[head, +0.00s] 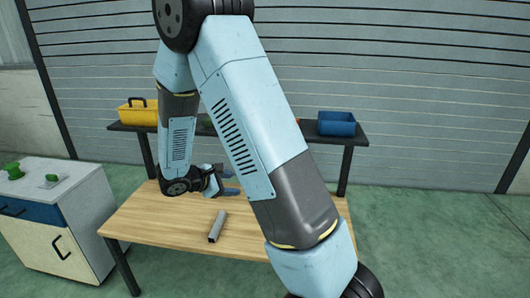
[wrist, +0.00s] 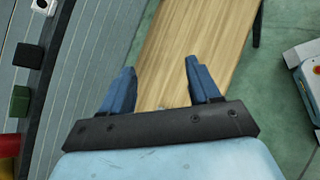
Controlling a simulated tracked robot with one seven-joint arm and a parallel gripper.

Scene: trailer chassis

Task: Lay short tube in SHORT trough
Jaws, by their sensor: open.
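A grey metal piece (head: 217,227), apparently the short tube, lies on the wooden table in the head view. It lies near the middle of the tabletop, pointing roughly away from me. My gripper (head: 231,181) is above the table, farther back than the grey piece and apart from it. Its blue fingers are spread and empty, as the wrist view (wrist: 160,67) also shows. I cannot make out the SHORT trough in either view. My arm hides part of the table's right side.
The wooden table (head: 150,218) is mostly bare. Behind it a dark shelf (head: 350,137) carries a yellow toolbox (head: 137,115) and a blue bin (head: 337,123). A white and blue cabinet (head: 60,225) with green items on top stands at the left.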

